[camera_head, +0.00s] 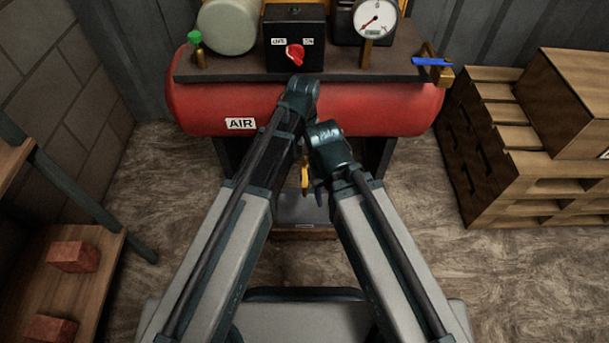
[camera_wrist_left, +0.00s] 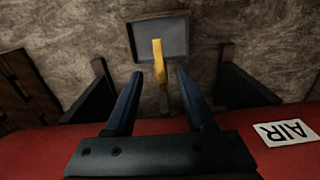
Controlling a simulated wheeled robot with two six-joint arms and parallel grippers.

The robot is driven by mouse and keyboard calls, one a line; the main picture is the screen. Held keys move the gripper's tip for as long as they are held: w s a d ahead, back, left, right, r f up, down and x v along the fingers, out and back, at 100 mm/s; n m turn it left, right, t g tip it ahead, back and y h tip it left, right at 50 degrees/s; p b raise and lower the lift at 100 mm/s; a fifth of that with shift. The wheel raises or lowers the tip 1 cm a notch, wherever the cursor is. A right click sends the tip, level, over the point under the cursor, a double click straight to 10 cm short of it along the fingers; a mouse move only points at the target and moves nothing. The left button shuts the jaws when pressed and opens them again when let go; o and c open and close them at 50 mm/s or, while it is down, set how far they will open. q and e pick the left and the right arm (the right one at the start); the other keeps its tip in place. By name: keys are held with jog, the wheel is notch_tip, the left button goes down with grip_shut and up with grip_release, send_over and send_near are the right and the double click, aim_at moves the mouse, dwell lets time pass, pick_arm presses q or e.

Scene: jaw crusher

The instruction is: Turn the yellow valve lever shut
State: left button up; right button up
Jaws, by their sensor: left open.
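The yellow valve lever (camera_head: 305,174) shows in the head view below the red air tank (camera_head: 375,108), in the narrow gap between my two arms. In the left wrist view the yellow lever (camera_wrist_left: 158,60) stands out over a grey tray, with a thin brass-coloured stem (camera_wrist_left: 163,101) at its lower end. My left gripper (camera_wrist_left: 160,74) is open, its two dark fingers apart on either side of the lever's line; I cannot tell whether either touches it. My arms hide the left gripper in the head view.
The grey tray (camera_wrist_left: 178,33) lies on the floor under the lever. Dark tank supports (camera_wrist_left: 240,80) stand on both sides. A pallet stack (camera_head: 485,150) stands at right, a wooden shelf (camera_head: 95,235) with bricks at left. A blue-handled valve (camera_head: 432,62) sits at the tank's right end.

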aim_at(305, 179)
pick_arm(q)
jog(key=shift+w+d, duration=0.2)
jog(key=shift+w, duration=0.4)
jog(key=shift+f, duration=0.1)
notch_tip(305, 179, down, 14)
jog(key=b, duration=1.4)
jog(key=shift+r, duration=0.2)
grip_shut()
